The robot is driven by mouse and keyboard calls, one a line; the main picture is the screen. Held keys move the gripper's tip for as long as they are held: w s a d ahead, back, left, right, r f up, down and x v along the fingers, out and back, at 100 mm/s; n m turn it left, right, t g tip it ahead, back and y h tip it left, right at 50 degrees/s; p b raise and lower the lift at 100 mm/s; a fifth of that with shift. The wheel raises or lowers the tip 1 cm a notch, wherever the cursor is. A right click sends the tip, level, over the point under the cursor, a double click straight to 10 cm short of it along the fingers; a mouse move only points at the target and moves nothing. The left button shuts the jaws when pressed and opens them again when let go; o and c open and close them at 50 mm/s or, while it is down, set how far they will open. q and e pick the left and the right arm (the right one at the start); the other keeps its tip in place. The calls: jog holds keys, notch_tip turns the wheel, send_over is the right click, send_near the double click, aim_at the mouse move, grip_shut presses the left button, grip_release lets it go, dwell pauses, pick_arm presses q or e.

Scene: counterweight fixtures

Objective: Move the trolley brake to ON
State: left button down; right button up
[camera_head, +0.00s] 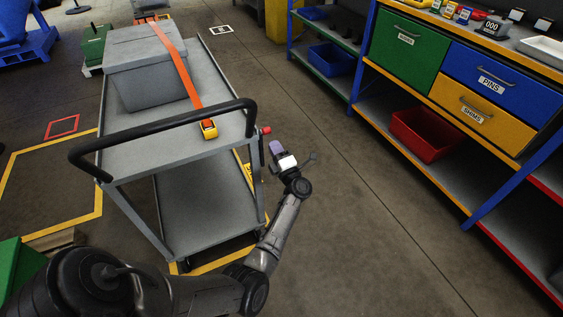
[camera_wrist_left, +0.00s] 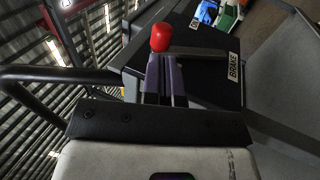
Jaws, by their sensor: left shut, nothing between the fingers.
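The grey trolley (camera_head: 205,190) stands at the left centre of the head view, with a black push handle (camera_head: 165,127). The brake lever's red knob (camera_head: 265,130) shows at the trolley's right side, near the handle end. In the left wrist view the red knob (camera_wrist_left: 160,37) sits just beyond the fingertips, on a lever in front of a dark plate with a BRAKE label (camera_wrist_left: 234,67). My left gripper (camera_head: 276,147) is shut and empty, close beside the knob; its purple fingers (camera_wrist_left: 164,80) point at it. Whether they touch the lever I cannot tell. My right gripper is out of view.
A grey box (camera_head: 145,75) under an orange strap (camera_head: 182,70) rides on the trolley's top. Shelving with a green drawer (camera_head: 408,42), blue and yellow drawers and a red bin (camera_head: 425,135) stands at the right. The floor between trolley and shelving is clear.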

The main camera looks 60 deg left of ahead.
aim_at(266, 128)
pick_arm(q)
jog(key=shift+b+x, duration=0.35)
jog(key=shift+x, duration=1.25)
jog(key=a+r+h+p, duration=0.1)
jog(key=p, duration=0.3)
jog(key=r+h+p, duration=0.1)
jog(key=p, duration=0.3)
jog(key=shift+w+a+r+h, duration=0.15)
jog(key=shift+a+r+h, duration=0.15)
jog(key=shift+a, duration=0.1)
jog(key=shift+a+h+p, duration=0.3)
jog(key=shift+a+p, duration=0.1)
jog(key=shift+p, duration=0.35)
jog(key=shift+w+a+r, duration=0.1)
jog(key=shift+w+a, duration=0.05)
jog(key=shift+a, duration=0.3)
